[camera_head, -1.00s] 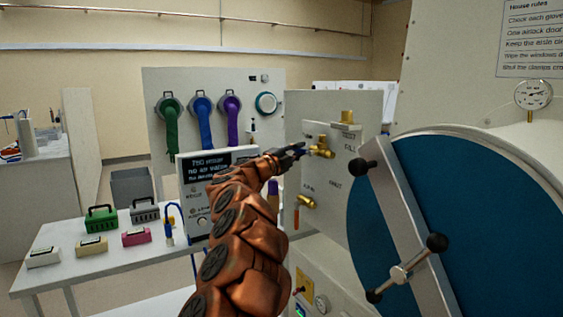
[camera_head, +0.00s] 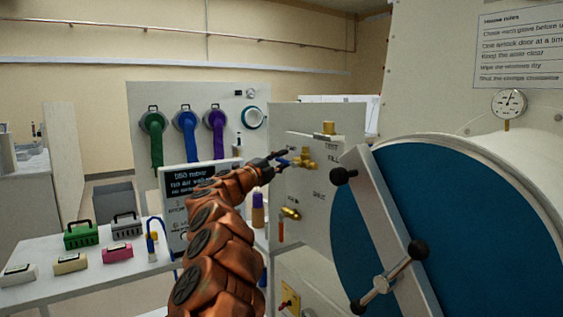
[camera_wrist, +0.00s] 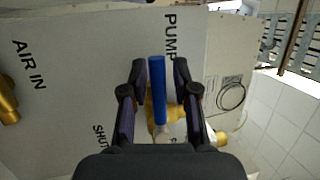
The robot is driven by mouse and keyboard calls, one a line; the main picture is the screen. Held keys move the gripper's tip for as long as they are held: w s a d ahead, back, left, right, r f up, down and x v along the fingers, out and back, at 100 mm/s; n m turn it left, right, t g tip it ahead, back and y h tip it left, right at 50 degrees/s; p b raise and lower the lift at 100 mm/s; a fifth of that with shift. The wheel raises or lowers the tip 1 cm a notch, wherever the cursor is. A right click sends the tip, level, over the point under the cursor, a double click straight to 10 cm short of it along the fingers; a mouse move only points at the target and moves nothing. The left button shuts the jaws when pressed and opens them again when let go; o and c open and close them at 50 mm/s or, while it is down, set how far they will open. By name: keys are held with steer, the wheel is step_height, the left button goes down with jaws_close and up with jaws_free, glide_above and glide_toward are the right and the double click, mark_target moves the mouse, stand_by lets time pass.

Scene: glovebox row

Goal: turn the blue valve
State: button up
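The blue valve handle (camera_wrist: 157,88) is a straight blue lever on a brass valve body (camera_wrist: 158,112) on the grey panel. In the wrist view it points up the picture, near the "PUMP" label. My gripper (camera_wrist: 160,70) is open, with one finger on each side of the lever and a visible gap on both sides. In the head view my gripper (camera_head: 284,156) is at the panel's upper brass valve (camera_head: 305,159), and only a little of the blue handle (camera_head: 284,162) shows beside the fingers.
A lower brass valve (camera_head: 291,213) sits on the same panel (camera_head: 317,190). The large blue round door (camera_head: 450,240) with its clamp bar (camera_head: 385,215) stands close on the right. A white table (camera_head: 95,265) with several small boxes is at left.

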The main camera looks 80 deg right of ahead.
steer(key=shift+o, duration=0.5)
steer(key=v, duration=1.2)
stand_by(0.8)
